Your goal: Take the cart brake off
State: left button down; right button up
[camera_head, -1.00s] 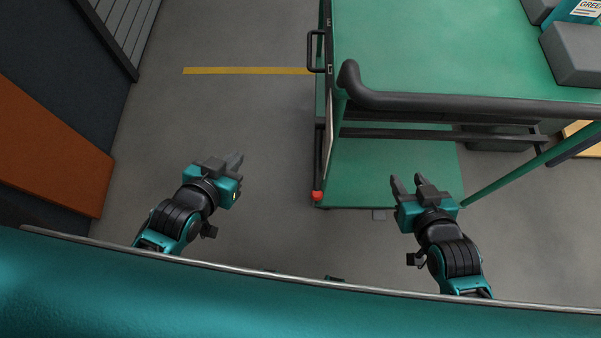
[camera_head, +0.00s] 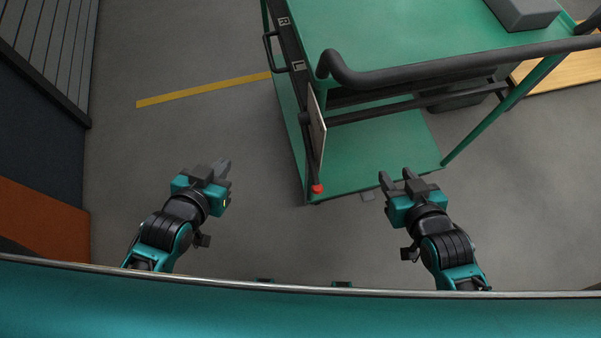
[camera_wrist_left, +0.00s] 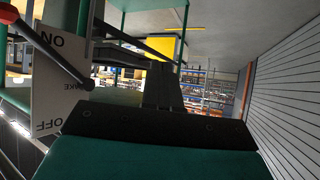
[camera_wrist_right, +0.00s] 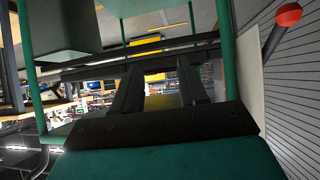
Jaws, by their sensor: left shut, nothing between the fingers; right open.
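The green cart (camera_head: 390,165) stands ahead, right of centre in the head view. Its brake lever is a dark rod with a red knob (camera_head: 317,188) at the cart's near left corner, beside a pale upright plate (camera_head: 317,125). In the left wrist view the plate (camera_wrist_left: 52,75) carries ON and OFF, upside down; the red knob (camera_wrist_left: 6,14) is on the ON side. The right wrist view shows the knob (camera_wrist_right: 289,14) at upper right. My left gripper (camera_head: 224,170) is shut and empty, left of the lever. My right gripper (camera_head: 396,178) is open and empty, right of it. Neither touches the cart.
A black push handle (camera_head: 440,68) runs along the cart's upper near edge. A grey box (camera_head: 524,10) sits on its top deck. A yellow floor line (camera_head: 200,90) lies to the left. Grey floor between my left gripper and the cart is clear.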

pick_arm(q)
jog(key=w+d+f+m+t+h+b, duration=0.4)
jog(key=m+b, duration=0.3)
jog(key=m, duration=0.6)
jog(key=w+d+f+m+t+h+b, duration=0.25)
jog(key=w+m+h+b, duration=0.45)
jog(key=m, duration=0.7)
jog(key=s+f+m+g+h+b, duration=0.2)
jog(key=m+g, duration=0.4)
jog(key=m, duration=0.5)
jog(key=s+f+m+g+h+b, duration=0.2)
jog(key=m+g+h+b, duration=0.3)
jog(key=m, duration=0.6)
jog(key=s+f+m+g+h+b, duration=0.2)
jog(key=m+g, duration=0.5)
jog(key=m, duration=0.4)
notch_tip(320, 180, down, 3)
jog(key=shift+s+a+r+h+b, duration=0.2)
jog(key=shift+a+h+b, duration=0.4)
jog(key=shift+b, duration=0.65)
pick_arm(e)
jog(key=w+a+f+y, duration=0.1)
jog(key=a+f, duration=0.1)
jog(key=f, duration=0.6)
jog(key=w+a+f, duration=0.1)
jog(key=a+f, duration=0.2)
jog(key=f, duration=0.6)
jog(key=shift+w+f+y, duration=0.25)
jog(key=shift+y, duration=0.15)
